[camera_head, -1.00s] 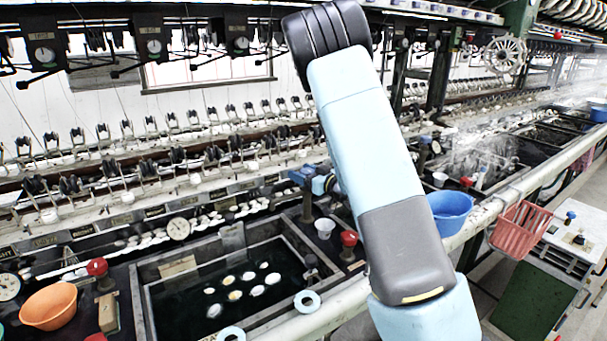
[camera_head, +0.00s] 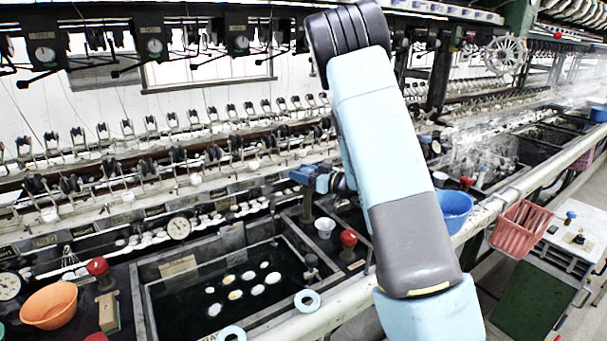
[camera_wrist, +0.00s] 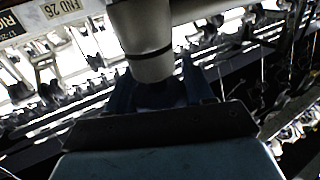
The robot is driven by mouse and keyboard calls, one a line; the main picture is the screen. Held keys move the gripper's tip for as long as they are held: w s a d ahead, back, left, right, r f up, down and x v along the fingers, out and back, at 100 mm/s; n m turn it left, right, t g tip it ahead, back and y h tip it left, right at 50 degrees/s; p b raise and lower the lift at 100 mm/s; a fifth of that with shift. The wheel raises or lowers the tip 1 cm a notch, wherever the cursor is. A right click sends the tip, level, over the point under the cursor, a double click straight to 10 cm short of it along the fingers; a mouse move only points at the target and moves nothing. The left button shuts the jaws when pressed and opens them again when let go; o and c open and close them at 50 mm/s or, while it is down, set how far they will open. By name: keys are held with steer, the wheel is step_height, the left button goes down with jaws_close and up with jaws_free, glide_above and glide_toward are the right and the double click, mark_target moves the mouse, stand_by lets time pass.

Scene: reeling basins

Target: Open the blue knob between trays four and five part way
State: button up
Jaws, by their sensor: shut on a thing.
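My gripper (camera_head: 303,175) shows small in the head view, with dark blue fingers, left of my light blue arm. It is at the top of a short dark post (camera_head: 307,207) between the basin with white cocoons (camera_head: 142,300) and the basin to its right. The fingers are closed around the top of this post, where the blue knob is; the knob is largely hidden by them and cannot be told apart in colour. In the wrist view my gripper (camera_wrist: 158,95) is dark blue, with a grey cylinder (camera_wrist: 143,45) with a black band in front. How far the knob is turned cannot be seen.
A red knob (camera_head: 348,238) and a white cup (camera_head: 324,227) stand just right of the basin. Another red knob (camera_head: 97,266) and an orange bowl (camera_head: 49,305) are at the left. A blue bowl (camera_head: 455,207) and a pink basket (camera_head: 520,226) are at the right.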

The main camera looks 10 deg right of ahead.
steer(key=shift+s+a+n+g+y, duration=0.15)
steer(key=shift+n+g+y, duration=1.15)
steer(key=shift+g, duration=0.65)
steer(key=shift+s+d+n+g+y, duration=0.1)
steer(key=shift+n+g+y, duration=0.9)
steer(key=shift+n+g, duration=0.8)
steer(key=shift+a+g, duration=0.1)
steer(key=shift+g, duration=0.25)
steer(key=o, duration=1)
steer(key=shift+c, duration=0.2)
steer(key=v, duration=1.3)
steer(key=shift+d, duration=0.35)
steer(key=shift+s, duration=0.1)
